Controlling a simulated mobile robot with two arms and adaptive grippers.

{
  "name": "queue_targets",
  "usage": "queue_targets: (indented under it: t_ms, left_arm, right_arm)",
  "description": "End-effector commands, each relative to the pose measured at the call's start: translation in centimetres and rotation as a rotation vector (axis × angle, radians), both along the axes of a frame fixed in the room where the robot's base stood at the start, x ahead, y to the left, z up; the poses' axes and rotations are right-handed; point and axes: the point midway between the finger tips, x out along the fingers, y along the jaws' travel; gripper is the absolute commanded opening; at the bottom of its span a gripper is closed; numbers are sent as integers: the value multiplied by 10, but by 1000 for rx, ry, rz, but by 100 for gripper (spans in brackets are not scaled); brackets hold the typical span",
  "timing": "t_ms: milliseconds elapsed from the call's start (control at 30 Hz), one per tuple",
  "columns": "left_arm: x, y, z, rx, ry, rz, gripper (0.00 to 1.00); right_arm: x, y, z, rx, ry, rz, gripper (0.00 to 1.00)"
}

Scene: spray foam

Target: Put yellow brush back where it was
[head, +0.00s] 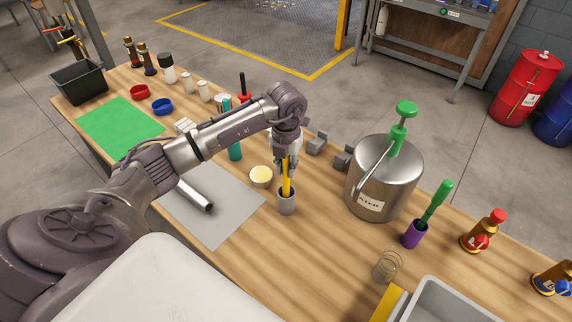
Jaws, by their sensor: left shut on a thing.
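The yellow brush (287,184) stands upright, its lower end inside a small grey cup (287,204) on the wooden table. My left gripper (286,164) points down from above and is shut on the brush's upper part. The fingers hide the top of the brush, and the cup hides its lower end. My right gripper is not in view.
A steel pot (385,180) with a green-handled tool stands to the right of the cup. A purple cup (412,235) with a green brush is farther right. A round yellow-topped container (261,176) is close left. A metal tube (195,195) lies on the grey mat (226,221).

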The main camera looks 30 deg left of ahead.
Motion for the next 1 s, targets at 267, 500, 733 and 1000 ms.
queue_targets:
  t_ms: [267,500,733,1000]
  left_arm:
    - [0,0,-3,0,0,0,32]
    - [0,0,-3,0,0,0,47]
    - [0,0,3,0,0,0,47]
    - [1,0,48,1,-7,0,47]
  right_arm:
    - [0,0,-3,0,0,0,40]
    - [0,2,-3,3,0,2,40]
    - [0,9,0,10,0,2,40]
    - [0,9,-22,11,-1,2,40]
